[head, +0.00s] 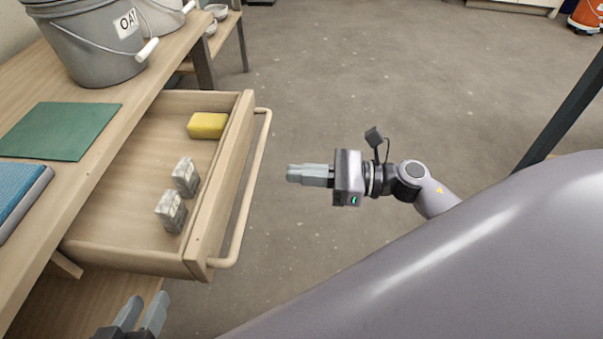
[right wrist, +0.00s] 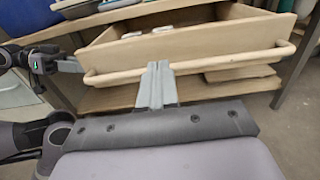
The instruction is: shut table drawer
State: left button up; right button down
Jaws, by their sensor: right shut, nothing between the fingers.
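The wooden table drawer (head: 215,200) is pulled out from the table (head: 90,185), with its long bar handle (head: 243,200) along the front. It holds a yellow sponge (head: 208,125) and two grey wrapped blocks (head: 185,177) (head: 171,211). My right gripper (head: 290,173) is shut and empty, pointing at the drawer front with a gap to the handle. In the right wrist view its fingers (right wrist: 157,70) overlap the handle (right wrist: 190,66). My left gripper (head: 146,304) is at the bottom of the head view, its fingers apart and empty, near the drawer's near side.
A grey bucket (head: 95,45) labelled OAT, a green mat (head: 60,131) and a blue item (head: 18,195) are on the tabletop. A lower shelf (head: 100,300) lies beneath. Open floor (head: 310,95) is in front of the drawer. An orange bucket (head: 588,14) stands far right.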

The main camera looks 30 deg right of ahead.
aim_at(227, 169)
pick_arm(q)
jog(key=shift+d+f, duration=0.15)
pick_arm(e)
jog(key=x, duration=1)
jog(key=shift+w+a, duration=0.3)
